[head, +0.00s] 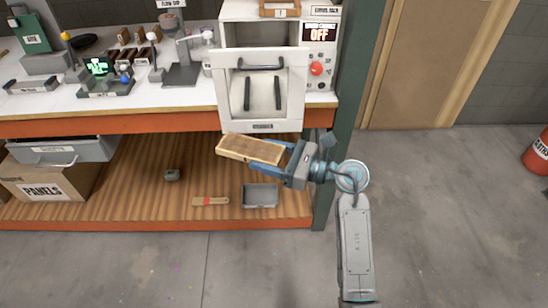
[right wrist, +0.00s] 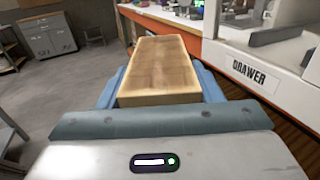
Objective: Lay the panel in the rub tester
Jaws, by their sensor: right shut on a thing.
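The panel (head: 250,149) is a flat, pale wooden block with a brown grained face. My right gripper (head: 275,160) is shut on it, with blue fingers along its sides. It is held out to the left, in front of the bench edge and just below the white machine's open front. The right wrist view shows the panel (right wrist: 160,68) lying lengthwise between the fingers (right wrist: 160,85), its far end pointing away. No label that I can read names the rub tester, so I cannot tell which device it is. My left gripper is out of view.
The white machine (head: 231,90) has its drawer pulled out, a red knob (head: 316,69) and a display reading OFF. Small devices crowd the bench top to its left. The lower shelf holds a panels box (head: 45,187), a grey tray (head: 260,195) and a brush (head: 210,201).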

